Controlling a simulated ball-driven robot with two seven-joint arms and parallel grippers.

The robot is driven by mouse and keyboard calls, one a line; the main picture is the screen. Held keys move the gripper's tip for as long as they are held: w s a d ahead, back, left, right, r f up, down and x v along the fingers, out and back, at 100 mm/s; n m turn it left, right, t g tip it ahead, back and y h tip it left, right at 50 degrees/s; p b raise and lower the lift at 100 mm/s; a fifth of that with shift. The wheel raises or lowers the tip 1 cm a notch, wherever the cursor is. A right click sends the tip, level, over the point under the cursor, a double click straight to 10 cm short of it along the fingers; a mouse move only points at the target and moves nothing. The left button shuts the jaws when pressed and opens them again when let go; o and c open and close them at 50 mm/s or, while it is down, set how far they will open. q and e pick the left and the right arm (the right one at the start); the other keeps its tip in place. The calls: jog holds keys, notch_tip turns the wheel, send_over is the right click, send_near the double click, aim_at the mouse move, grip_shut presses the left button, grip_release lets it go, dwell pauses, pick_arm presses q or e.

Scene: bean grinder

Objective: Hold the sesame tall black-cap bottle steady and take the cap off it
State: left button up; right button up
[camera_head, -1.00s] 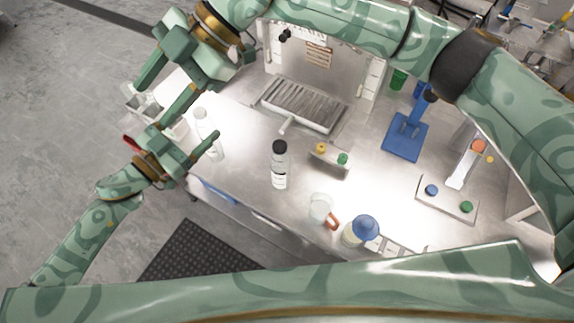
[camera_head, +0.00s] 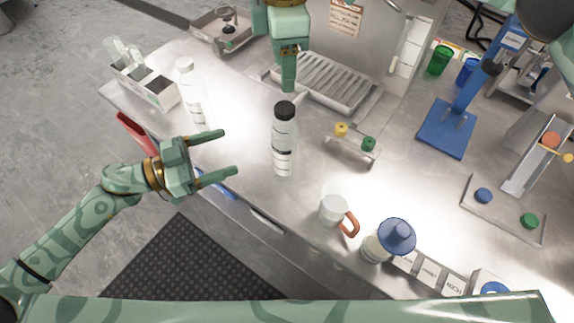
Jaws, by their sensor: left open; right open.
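The tall black-cap bottle (camera_head: 283,150) stands upright on the metal table, with its black cap (camera_head: 284,110) on and a dark-banded label. My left gripper (camera_head: 232,153) is open and empty, to the left of the bottle with its fingers pointing toward it and a gap between. My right gripper (camera_head: 288,88) points down above and behind the bottle, apart from the cap. Its fingers overlap in this view, and nothing shows between them.
A white bottle (camera_head: 191,92) stands left of the black-cap bottle. A grated tray (camera_head: 330,82) lies behind. A small stand with yellow and green knobs (camera_head: 352,147), a mug (camera_head: 334,209) and a blue-lidded jar (camera_head: 386,243) are to the right. The table's front edge is close.

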aim_at(292, 133)
jog(key=shift+w+f, duration=0.1)
jog(key=shift+f, duration=0.4)
jog(key=shift+r, duration=0.1)
pick_arm(q)
jog(key=x, duration=1.6)
jog(key=shift+d+f, duration=0.1)
jog(key=shift+f, duration=0.25)
pick_arm(e)
jog(key=shift+r, duration=0.1)
